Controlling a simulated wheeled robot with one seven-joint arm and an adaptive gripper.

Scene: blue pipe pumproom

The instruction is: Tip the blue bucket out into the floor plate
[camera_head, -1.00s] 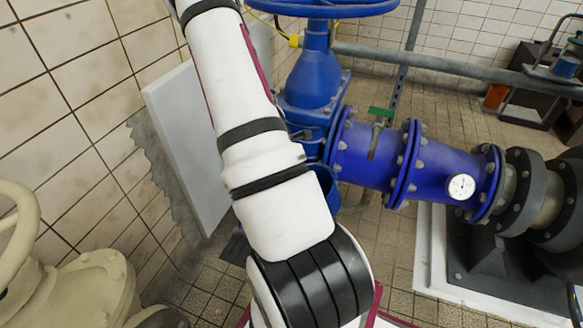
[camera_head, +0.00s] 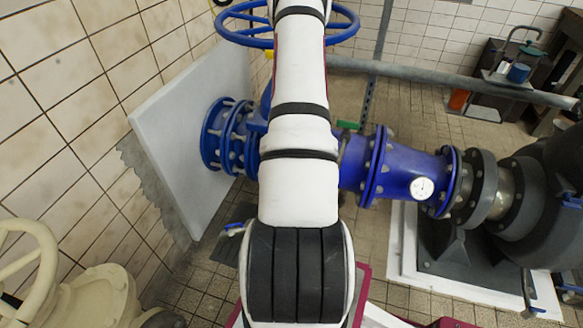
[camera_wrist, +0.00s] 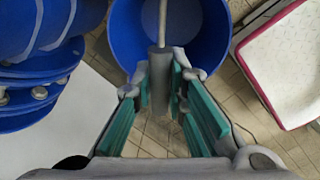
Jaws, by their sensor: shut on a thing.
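The blue bucket (camera_wrist: 205,38) is at the top middle of the wrist view, open side facing the camera. Its thin handle has a grey grip (camera_wrist: 158,62). My gripper (camera_wrist: 161,80) is shut on this grip, with the bucket beyond the fingertips. I cannot make out any contents in the part of the bucket I see. In the head view my arm hides the gripper and the bucket. A dark flat patch (camera_head: 241,212) lies on the floor just left of my arm; I cannot tell if it is the floor plate.
A blue flanged pipe (camera_head: 405,172) with a gauge runs right to a dark pump (camera_head: 545,185) on a white-edged plinth. Blue flanges (camera_head: 215,135) stand at a pale panel (camera_head: 180,120) on the left. A blue handwheel (camera_head: 343,28) is behind my arm. A cream valve (camera_head: 85,290) is at lower left.

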